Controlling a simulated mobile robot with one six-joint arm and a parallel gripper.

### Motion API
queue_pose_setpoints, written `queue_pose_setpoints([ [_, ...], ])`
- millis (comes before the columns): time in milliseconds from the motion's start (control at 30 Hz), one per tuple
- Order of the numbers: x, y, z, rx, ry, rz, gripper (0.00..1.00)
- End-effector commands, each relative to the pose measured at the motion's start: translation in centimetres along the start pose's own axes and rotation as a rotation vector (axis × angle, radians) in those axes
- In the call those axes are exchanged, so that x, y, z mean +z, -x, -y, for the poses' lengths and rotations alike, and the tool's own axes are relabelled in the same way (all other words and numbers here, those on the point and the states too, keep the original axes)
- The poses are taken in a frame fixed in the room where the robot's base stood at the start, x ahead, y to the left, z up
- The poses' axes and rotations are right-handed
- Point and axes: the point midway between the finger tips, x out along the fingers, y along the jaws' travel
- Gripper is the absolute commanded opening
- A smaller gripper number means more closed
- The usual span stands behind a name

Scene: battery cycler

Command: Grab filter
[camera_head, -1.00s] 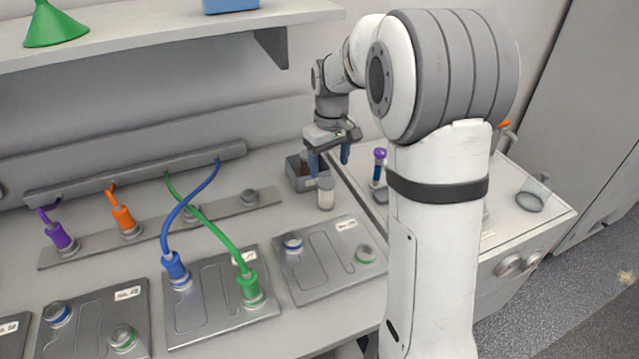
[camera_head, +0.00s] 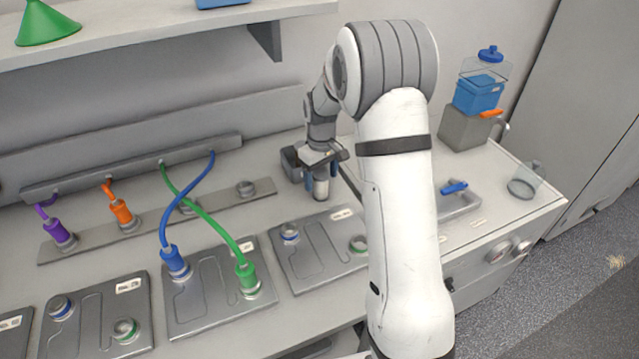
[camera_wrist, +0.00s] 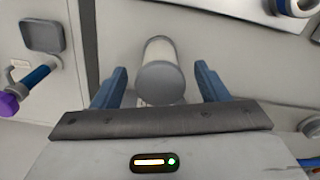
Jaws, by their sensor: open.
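The filter looks to be the small pale cylinder with a grey cap (camera_wrist: 160,82). It stands upright on the bench, and its lower part shows in the head view (camera_head: 321,190). My gripper (camera_head: 320,174) is low over it, pointing down. In the wrist view my gripper (camera_wrist: 161,72) is open, with one blue finger on each side of the cylinder. Gaps show between the fingers and the cylinder, so it is not clasped. The fingers partly hide the cylinder in the head view.
A grey open box (camera_head: 291,165) stands just behind the gripper. A flat cell plate (camera_head: 318,254) lies in front. Blue (camera_head: 171,252) and green (camera_head: 246,272) cables cross at left. A purple-capped tube (camera_wrist: 30,82) is nearby.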

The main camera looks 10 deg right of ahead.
Motion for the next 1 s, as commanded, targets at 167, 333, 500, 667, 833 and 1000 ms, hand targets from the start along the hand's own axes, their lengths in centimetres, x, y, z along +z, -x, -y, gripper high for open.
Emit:
queue_pose_setpoints([
  [167,-0.01,-0.04,0.03,0.0,0.0,0.0,0.68],
  [333,-0.02,-0.03,0.05,0.0,0.001,0.0,0.55],
  [500,-0.03,-0.02,0.06,0.0,0.001,0.0,0.41],
  [667,-0.04,-0.01,0.08,0.0,0.001,0.0,0.28],
  [833,-0.05,0.0,0.09,0.0,0.002,0.0,0.19],
  [1000,-0.07,0.09,0.1,0.0,0.002,-0.001,0.19],
])
